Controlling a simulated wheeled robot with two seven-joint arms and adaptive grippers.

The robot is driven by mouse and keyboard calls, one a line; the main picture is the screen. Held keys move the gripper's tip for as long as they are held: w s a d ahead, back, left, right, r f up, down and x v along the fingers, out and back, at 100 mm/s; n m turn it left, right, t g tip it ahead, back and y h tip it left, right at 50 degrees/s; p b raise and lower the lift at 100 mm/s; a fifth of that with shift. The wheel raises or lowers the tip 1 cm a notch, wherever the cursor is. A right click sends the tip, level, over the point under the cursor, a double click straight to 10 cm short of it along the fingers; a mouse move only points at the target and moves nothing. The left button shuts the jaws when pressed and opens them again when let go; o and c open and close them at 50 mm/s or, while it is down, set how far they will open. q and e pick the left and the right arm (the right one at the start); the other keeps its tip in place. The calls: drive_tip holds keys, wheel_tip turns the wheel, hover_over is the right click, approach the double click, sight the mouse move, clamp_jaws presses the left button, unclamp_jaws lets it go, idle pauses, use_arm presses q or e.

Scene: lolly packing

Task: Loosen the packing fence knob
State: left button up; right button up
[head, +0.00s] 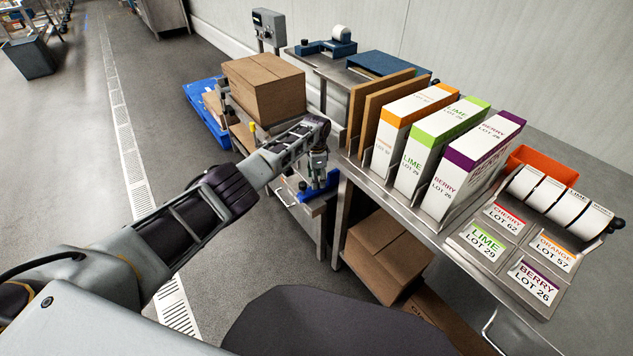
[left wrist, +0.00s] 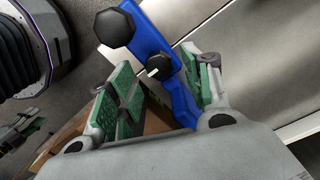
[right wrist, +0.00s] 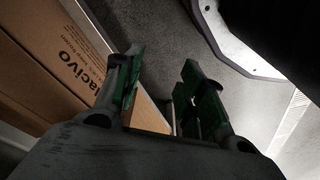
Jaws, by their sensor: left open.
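The blue packing fence (left wrist: 178,92) runs between the fingers of my left gripper (left wrist: 165,95) in the left wrist view. On it sit a smaller black knob with a white mark (left wrist: 159,67) and a larger black knob (left wrist: 115,27) nearer the top. The smaller knob lies between the open green-padded fingers, which appear apart from it. My right gripper (right wrist: 160,95) is open and empty in the right wrist view.
A bench right of the fence holds upright lolly cartons (head: 424,147) and label cards (head: 508,218). A cardboard box (head: 264,87) stands behind my left arm. Another box (head: 388,255) sits under the bench. The floor at the left (head: 90,170) is clear.

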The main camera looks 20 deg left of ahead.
use_arm(q)
drive_tip(key=shift+f, duration=0.75)
use_arm(e)
drive_tip(key=shift+a+r, duration=0.2)
drive_tip(key=shift+r, duration=0.75)
use_arm(q)
drive_tip(key=c, duration=1)
